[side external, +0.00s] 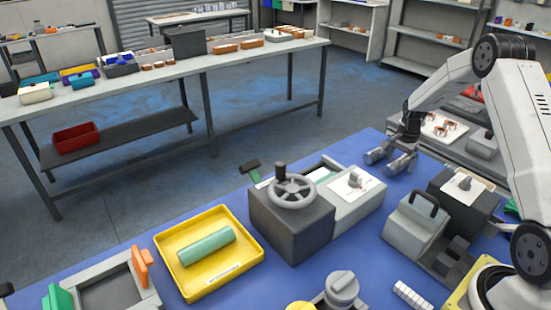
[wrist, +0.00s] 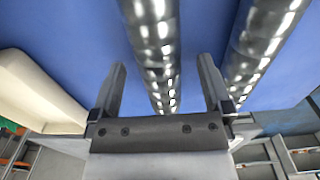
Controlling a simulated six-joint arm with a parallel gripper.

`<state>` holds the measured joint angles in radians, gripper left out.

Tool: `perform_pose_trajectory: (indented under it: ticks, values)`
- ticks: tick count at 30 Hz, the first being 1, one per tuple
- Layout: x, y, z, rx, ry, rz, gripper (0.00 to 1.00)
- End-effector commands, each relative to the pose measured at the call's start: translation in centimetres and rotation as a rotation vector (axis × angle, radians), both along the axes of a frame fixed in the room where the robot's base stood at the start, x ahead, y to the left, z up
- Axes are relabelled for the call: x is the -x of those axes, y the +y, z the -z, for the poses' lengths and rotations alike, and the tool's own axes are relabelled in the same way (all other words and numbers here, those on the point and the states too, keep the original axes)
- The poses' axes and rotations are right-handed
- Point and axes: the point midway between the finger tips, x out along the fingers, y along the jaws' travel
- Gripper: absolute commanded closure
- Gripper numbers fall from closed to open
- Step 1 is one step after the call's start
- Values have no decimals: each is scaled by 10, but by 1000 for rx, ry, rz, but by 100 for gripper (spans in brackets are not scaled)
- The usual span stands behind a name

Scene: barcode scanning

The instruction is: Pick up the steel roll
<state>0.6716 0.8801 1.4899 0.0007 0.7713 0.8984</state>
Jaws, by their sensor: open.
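Two shiny steel rolls lie side by side on the blue mat; in the side view one is at the left (side external: 376,155) and one at the right (side external: 401,163). In the wrist view the left steel roll (wrist: 154,40) lines up with the gap between my fingers, and the right steel roll (wrist: 262,38) runs outside the right finger. My gripper (side external: 406,149) is just behind and above the rolls, with its fingers apart. It also shows in the wrist view (wrist: 162,62). No grip on a roll shows, and the exact height above them is unclear.
A pale block device with a white plate (side external: 352,196) stands close in front of the rolls. A grey box with a black handle (side external: 415,220) is to their right. A yellow tray (side external: 207,287) holding a green roll (side external: 206,247) lies at the left.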

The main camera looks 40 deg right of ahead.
Motion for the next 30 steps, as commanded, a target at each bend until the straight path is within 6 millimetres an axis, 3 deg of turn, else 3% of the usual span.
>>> perform_pose_trajectory:
  ticks: [5,19,28,30]
  values:
    - [0,0,9,1,-2,0,0]
    - [0,0,8,1,-2,0,0]
    - [0,0,8,1,-2,0,95]
    - [0,0,8,1,-2,0,100]
